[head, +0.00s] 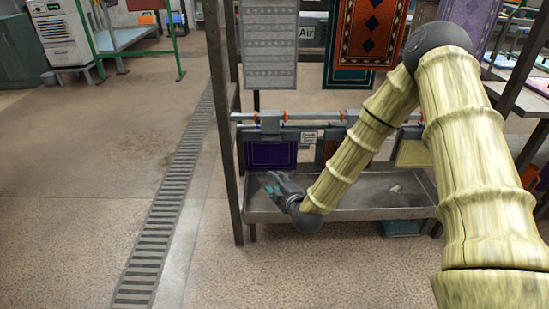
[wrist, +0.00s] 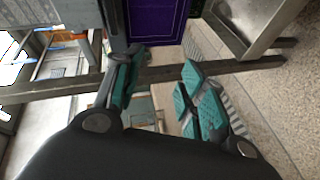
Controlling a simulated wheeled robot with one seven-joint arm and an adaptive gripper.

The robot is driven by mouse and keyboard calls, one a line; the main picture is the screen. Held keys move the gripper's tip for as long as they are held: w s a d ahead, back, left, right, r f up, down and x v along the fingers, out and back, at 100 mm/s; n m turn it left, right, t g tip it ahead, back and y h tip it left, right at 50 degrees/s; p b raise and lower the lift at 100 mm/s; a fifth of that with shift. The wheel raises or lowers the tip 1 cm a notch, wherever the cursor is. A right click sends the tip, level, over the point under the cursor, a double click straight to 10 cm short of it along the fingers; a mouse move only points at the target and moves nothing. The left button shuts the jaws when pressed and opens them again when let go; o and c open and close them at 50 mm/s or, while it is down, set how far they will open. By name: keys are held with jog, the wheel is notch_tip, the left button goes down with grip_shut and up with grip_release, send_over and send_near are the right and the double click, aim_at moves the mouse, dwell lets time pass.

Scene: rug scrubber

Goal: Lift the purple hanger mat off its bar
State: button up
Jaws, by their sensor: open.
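A deep purple mat (head: 272,155) with a thin lighter border hangs low on the left of the rack, under a grey bar (head: 330,116). It also shows in the wrist view (wrist: 157,20), at the top, beyond the fingers. My gripper (head: 276,183) is low in front of the rack, above the trough and a little below the purple mat. It is open and empty, its teal-padded fingers (wrist: 160,80) spread apart. The gripper does not appear to touch the mat. My arm hides part of the low row of mats. Another purple patterned mat (head: 470,20) hangs high on the right.
A metal trough (head: 370,206) runs along the foot of the rack, with an upright post (head: 222,120) at its left. A grey mat (head: 270,50) and a red-brown mat (head: 372,30) hang above. The floor at left, with a drain grate (head: 165,215), is clear.

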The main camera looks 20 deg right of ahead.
aim_at(272, 143)
jog(key=w+d+r+n+t+b, duration=0.1)
jog(key=w, duration=0.2)
jog(key=w+d+r+t+b, duration=0.1)
jog(key=w+r+b, duration=0.1)
jog(key=w, duration=0.2)
jog(key=w+d+r+n+h+b, duration=0.1)
jog(key=w+r, duration=0.1)
jog(key=w, duration=0.2)
jog(key=shift+d+n+t+b, duration=0.25)
jog(key=shift+n+t+b, duration=0.05)
jog(key=shift+t, duration=0.1)
jog(key=w, duration=0.1)
jog(key=w+b, duration=0.1)
jog(key=w, duration=0.1)
jog(key=w+b, duration=0.1)
jog(key=shift+w+d+f, duration=0.15)
jog(key=shift+d+f, duration=0.05)
jog(key=shift+d, duration=0.05)
jog(key=shift+w+r, duration=0.15)
jog(key=shift+w, duration=0.3)
jog(key=shift+a, duration=0.1)
grip_shut()
